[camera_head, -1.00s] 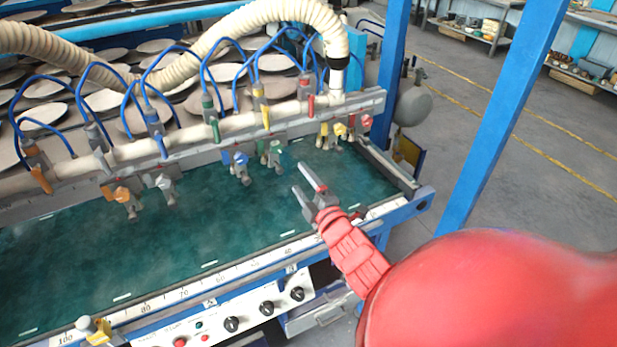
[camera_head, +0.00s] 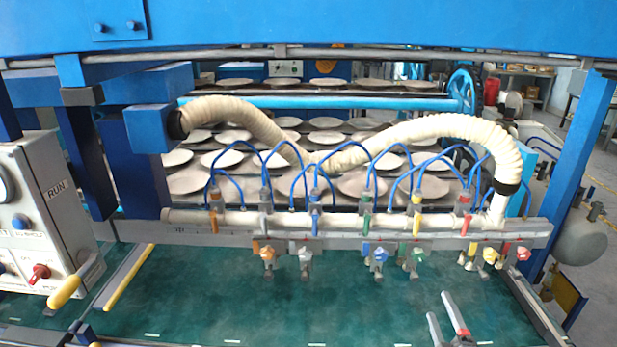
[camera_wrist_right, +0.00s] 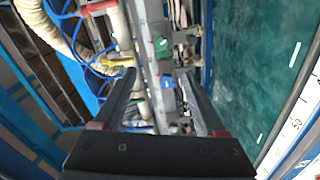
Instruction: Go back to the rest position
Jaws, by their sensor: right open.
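My right gripper (camera_head: 447,318) shows at the lower right edge of the head view, its two fingers apart with nothing between them. It is over the right part of the green bed (camera_head: 200,290), in front of the row of coloured valves (camera_head: 378,256). In the right wrist view the two open fingers (camera_wrist_right: 160,95) point toward the pipe and valves (camera_wrist_right: 163,48), which lie beyond them. I cannot tell how near they are. My left gripper is in no view.
A pipe rail (camera_head: 330,222) with blue hoses and a ribbed cream hose (camera_head: 430,128) spans the machine. Plates (camera_head: 362,187) lie on racks behind. A control box (camera_head: 45,215) stands at left and a blue post (camera_head: 585,150) at right. The bed's front is bare.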

